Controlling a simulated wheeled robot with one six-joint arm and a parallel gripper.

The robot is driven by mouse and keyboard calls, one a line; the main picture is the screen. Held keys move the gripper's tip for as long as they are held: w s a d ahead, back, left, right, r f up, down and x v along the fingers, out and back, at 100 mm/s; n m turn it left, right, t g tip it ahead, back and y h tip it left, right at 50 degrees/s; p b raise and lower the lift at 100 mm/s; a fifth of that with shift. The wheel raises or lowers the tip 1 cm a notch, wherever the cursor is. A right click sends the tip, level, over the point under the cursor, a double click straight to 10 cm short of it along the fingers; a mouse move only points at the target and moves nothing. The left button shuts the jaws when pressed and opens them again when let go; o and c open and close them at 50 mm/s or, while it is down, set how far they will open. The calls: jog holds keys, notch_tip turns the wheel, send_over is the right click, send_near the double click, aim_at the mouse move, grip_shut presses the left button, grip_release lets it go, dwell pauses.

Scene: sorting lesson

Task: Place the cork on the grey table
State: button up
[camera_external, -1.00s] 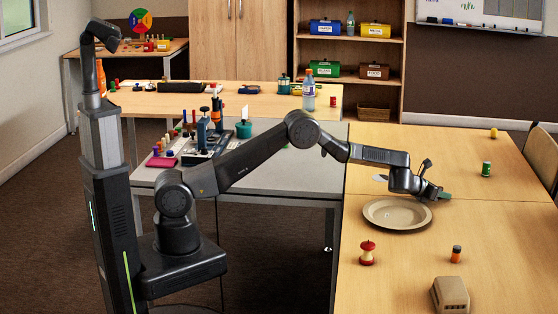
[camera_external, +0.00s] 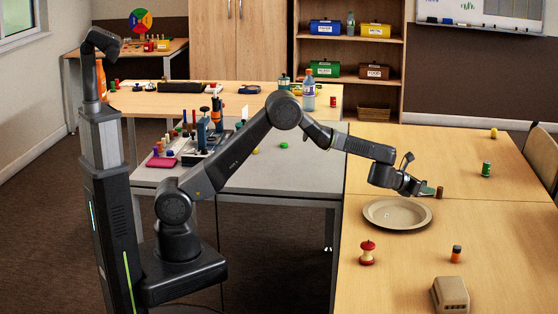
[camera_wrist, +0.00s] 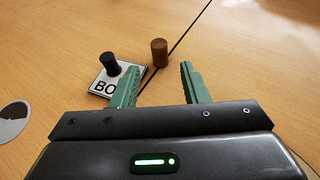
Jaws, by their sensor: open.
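The cork (camera_wrist: 159,52) is a small brown cylinder standing upright on the wooden table in the wrist view, beside a dark seam. In the external view it shows as a small brown shape (camera_external: 439,192) by my gripper's tip. My gripper (camera_wrist: 159,75) is open, its green fingers apart and empty. In the wrist image the cork appears just past the gap between the fingertips; I cannot tell the exact distance. The grey table (camera_external: 299,170) is left of the wooden table, with small coloured items on it.
A beige plate (camera_external: 397,213) lies just below my gripper in the external view. A white lettered card (camera_wrist: 105,84) and a dark peg (camera_wrist: 110,63) are left of the cork.

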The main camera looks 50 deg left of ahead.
jog(key=v, duration=0.2)
jog(key=shift+s+r, duration=0.15)
jog(key=shift+s, duration=0.2)
jog(key=shift+o, duration=0.8)
jog(key=shift+s+a+r, duration=0.1)
jog(key=shift+s+r, duration=0.05)
jog(key=shift+s, duration=0.05)
